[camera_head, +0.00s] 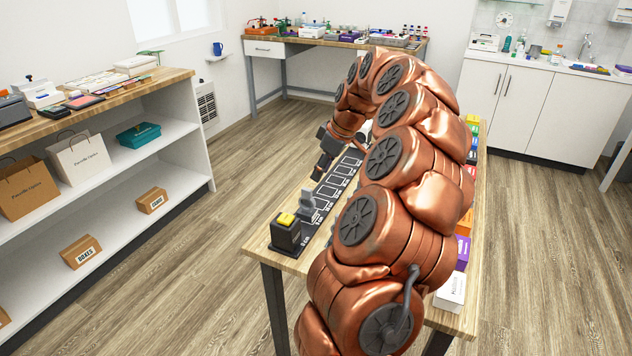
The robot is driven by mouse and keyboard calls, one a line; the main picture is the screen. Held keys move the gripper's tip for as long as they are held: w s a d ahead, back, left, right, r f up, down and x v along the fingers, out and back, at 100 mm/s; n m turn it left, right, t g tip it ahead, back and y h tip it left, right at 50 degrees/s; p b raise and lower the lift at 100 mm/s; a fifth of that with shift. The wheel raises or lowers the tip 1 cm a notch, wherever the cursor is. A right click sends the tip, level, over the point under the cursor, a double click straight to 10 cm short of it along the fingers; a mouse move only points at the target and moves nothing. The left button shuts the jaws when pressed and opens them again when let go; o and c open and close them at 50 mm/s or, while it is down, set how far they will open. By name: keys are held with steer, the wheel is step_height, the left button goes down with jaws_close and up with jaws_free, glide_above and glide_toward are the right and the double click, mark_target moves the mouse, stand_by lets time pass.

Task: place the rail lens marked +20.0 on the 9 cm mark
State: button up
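A black strip with white outlined boxes and small labels (333,187) runs along the wooden table, partly behind my copper arm. At its near end stands a black block with a yellow top (286,231). A grey upright piece (307,204) stands just beyond it. I cannot read the labels, so I cannot pick out the 9 cm mark. I cannot make out the lens marked +20.0. My dark gripper (322,166) is over the strip's far left side, pointing down. Its fingers are too small to tell whether they are open or hold anything.
Several coloured boxes, including a white one (451,292), line the table's right edge. My arm hides the table's middle. A shelf unit (180,142) stands at left, a workbench (340,40) at the back and a white sink cabinet (545,105) at back right. Wooden floor lies open between.

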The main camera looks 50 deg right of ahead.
steer(key=s+a+r+g+y, duration=0.1)
steer(key=s+a, duration=0.1)
steer(key=a, duration=1.2)
steer(key=s+a+r+g, duration=0.2)
steer(key=a, duration=1.2)
steer(key=s+a+f+m+g, duration=0.1)
steer(key=s+a+f, duration=0.1)
steer(key=s, duration=0.5)
steer(key=s+a+f+m+g+h, duration=0.1)
steer(key=s+a+f, duration=0.2)
steer(key=s+a, duration=0.2)
steer(key=s+a+f+m+g+h, duration=0.1)
steer(key=s+a+f, duration=0.2)
steer(key=s, duration=0.7)
steer(key=shift+a, duration=0.4)
steer(key=shift+s+f, duration=0.1)
step_height(320, 180, up, 9)
steer(key=p, duration=0.9)
steer(key=shift+r, duration=0.2)
